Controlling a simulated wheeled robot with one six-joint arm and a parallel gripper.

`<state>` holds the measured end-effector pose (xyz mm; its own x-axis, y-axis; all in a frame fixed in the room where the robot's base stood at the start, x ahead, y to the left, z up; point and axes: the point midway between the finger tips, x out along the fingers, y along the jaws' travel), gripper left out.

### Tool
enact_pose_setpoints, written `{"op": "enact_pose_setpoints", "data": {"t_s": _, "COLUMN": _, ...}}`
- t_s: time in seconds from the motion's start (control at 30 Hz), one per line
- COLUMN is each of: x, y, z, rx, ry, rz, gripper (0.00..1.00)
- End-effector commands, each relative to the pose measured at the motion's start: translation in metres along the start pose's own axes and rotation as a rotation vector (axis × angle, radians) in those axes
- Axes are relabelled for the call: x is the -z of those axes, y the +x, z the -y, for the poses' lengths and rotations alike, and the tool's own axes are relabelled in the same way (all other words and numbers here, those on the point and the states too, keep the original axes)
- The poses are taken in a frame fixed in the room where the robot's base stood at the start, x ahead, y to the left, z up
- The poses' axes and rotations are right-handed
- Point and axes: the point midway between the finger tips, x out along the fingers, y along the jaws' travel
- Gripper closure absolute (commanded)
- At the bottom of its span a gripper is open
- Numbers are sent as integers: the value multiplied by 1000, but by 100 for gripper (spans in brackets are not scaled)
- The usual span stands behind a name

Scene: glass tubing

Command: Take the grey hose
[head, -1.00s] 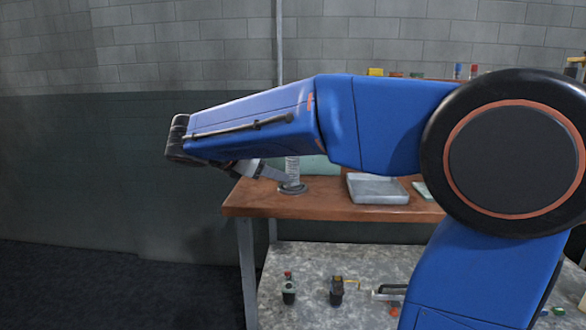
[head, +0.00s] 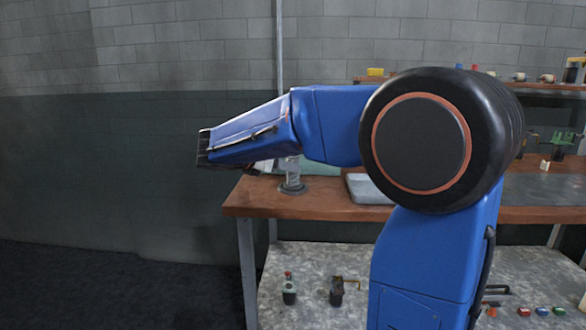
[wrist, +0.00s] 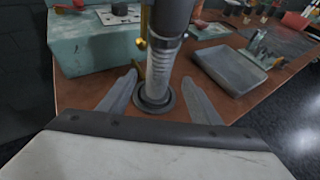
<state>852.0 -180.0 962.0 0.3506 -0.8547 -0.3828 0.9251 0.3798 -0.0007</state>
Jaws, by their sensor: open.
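A ribbed, greyish, partly clear tube, which looks like the grey hose (wrist: 161,72), stands upright on a round dark base (wrist: 151,101) on the brown bench. It also shows in the head view (head: 292,172), near the bench's left end, its upper part hidden by my arm. My gripper (wrist: 160,77) is open, with one grey finger on each side of the hose, low down near the base. Gaps show between both fingers and the hose in the wrist view. In the head view my gripper is mostly hidden behind my blue arm.
A teal block (wrist: 90,45) stands left of the hose, with small items on top. A grey tray (wrist: 232,68) lies to the right. Bare brown bench top (head: 245,198) surrounds the base. A lower shelf (head: 315,265) holds several small fittings.

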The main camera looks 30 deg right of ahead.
Motion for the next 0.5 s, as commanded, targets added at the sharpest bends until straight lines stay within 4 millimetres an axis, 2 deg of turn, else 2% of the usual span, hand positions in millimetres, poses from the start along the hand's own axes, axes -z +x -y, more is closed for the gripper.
{"op": "enact_pose_setpoints", "data": {"t_s": 0.1, "x": 0, "y": 10, "z": 1, "rx": 1, "ry": 0, "rz": 1, "gripper": 42}}
{"op": "enact_pose_setpoints", "data": {"t_s": 0.37, "x": 0, "y": 22, "z": 0, "rx": 0, "ry": 0, "rz": 0, "gripper": 42}}
{"op": "enact_pose_setpoints", "data": {"t_s": 0.5, "x": 0, "y": 40, "z": -2, "rx": 2, "ry": 0, "rz": -1, "gripper": 42}}
